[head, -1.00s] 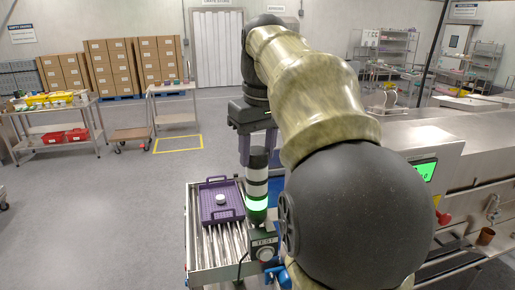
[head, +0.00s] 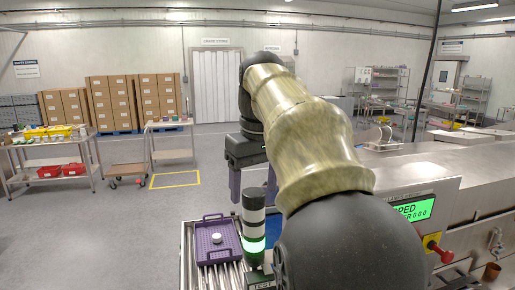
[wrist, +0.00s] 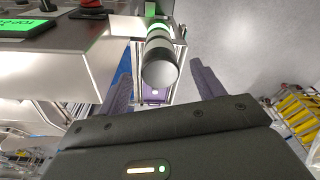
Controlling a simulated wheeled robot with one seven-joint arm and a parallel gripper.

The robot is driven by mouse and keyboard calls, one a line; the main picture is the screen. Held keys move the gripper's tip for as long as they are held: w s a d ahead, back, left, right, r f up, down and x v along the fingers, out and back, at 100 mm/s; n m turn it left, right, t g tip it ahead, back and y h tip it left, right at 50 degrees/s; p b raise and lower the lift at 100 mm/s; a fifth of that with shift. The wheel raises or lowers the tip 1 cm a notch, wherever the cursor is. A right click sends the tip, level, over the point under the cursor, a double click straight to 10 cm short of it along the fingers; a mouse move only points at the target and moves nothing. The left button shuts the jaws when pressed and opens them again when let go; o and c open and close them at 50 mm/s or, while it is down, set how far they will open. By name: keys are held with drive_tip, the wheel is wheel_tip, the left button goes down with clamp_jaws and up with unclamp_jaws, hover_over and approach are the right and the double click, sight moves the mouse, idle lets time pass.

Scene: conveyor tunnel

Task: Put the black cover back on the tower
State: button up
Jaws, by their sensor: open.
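The tower (head: 254,226) stands upright beside the conveyor, with a white band, a dark band and a lit green band. The black cover (head: 254,197) sits on its top, in line with the bands. In the wrist view the cover's round dark end (wrist: 160,74) faces the camera, and the green glow shows beyond it. My gripper (head: 253,201) is open, with its purple fingers on either side of the cover. In the wrist view there is a gap between each finger and the cover. The arm hides part of the conveyor behind the tower.
A purple crate (head: 205,228) with a white round item (head: 216,238) lies on the rollers left of the tower. A steel machine with a green screen (head: 413,209) and a red button (head: 434,246) stands at right.

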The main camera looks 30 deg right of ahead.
sight(259, 195)
wheel_tip(259, 195, up, 10)
drive_tip(key=s+p, duration=0.1)
drive_tip(key=p, duration=0.1)
drive_tip(key=shift+s+r+p, duration=0.15)
drive_tip(key=shift+r+p, duration=0.05)
drive_tip(key=shift+p, duration=0.1)
